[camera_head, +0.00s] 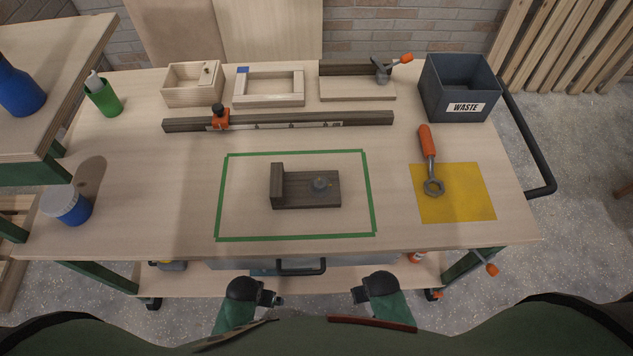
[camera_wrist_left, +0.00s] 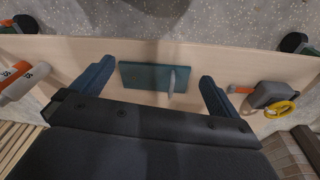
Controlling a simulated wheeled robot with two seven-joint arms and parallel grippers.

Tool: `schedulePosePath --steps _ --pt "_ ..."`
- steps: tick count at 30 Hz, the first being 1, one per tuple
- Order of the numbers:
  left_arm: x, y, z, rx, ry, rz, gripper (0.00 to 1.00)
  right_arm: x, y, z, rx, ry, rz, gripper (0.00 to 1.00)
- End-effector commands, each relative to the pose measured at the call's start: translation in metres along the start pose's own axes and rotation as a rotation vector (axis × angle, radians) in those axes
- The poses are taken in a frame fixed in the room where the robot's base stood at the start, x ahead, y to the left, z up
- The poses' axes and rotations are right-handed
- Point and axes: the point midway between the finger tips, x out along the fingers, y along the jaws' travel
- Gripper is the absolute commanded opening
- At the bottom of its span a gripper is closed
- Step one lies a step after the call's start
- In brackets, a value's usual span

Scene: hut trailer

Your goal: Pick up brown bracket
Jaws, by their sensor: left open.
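The brown bracket (camera_head: 305,199) lies on the workbench in the head view, inside a green tape outline (camera_head: 370,195). It is a dark wooden L shape with its short raised end at the left and a faint bluish round spot on its flat part. My left gripper (camera_wrist_left: 156,74) shows in the left wrist view with its two blue fingers apart and nothing between them. That view faces a lower shelf (camera_wrist_left: 215,57) with a teal flat object (camera_wrist_left: 140,76) on it; the bracket does not show there.
A wooden rail with an orange clamp (camera_head: 350,119), wooden boxes (camera_head: 193,96) and a grey waste bin (camera_head: 445,104) stand behind. An orange-handled wrench (camera_head: 429,160) lies on a yellow mat (camera_head: 474,205). A blue and white jar (camera_head: 66,205) stands left. The bench around the bracket is clear.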

Motion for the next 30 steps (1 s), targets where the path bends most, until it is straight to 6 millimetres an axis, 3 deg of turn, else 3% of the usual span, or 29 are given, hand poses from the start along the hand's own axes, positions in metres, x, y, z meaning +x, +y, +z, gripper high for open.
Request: schedulePosePath --steps 5,11,16,21,26,30 --pt "0.001 0.04 -0.001 0.074 0.028 0.061 1.0 0.0 0.0 0.0 0.0 0.0 0.0 0.36" --pt "-0.007 0.117 0.003 0.202 0.068 0.187 1.0 0.0 0.0 0.0 0.0 0.0 0.0 0.36" --pt "-0.032 0.178 0.005 0.298 0.071 0.314 1.0 0.0 0.0 0.0 0.0 0.0 -0.001 0.36" --pt "-0.08 0.231 0.006 0.401 0.02 0.462 1.0 0.0 -0.001 0.0 0.0 0.0 -0.001 0.36" --pt "-0.135 0.264 0.008 0.509 -0.054 0.588 1.0 0.0 -0.001 0.0 0.0 0.0 -0.001 0.36" --pt "-0.196 0.283 0.017 0.652 -0.138 0.702 1.0 0.0 -0.001 0.0 0.0 0.0 -0.001 0.36"
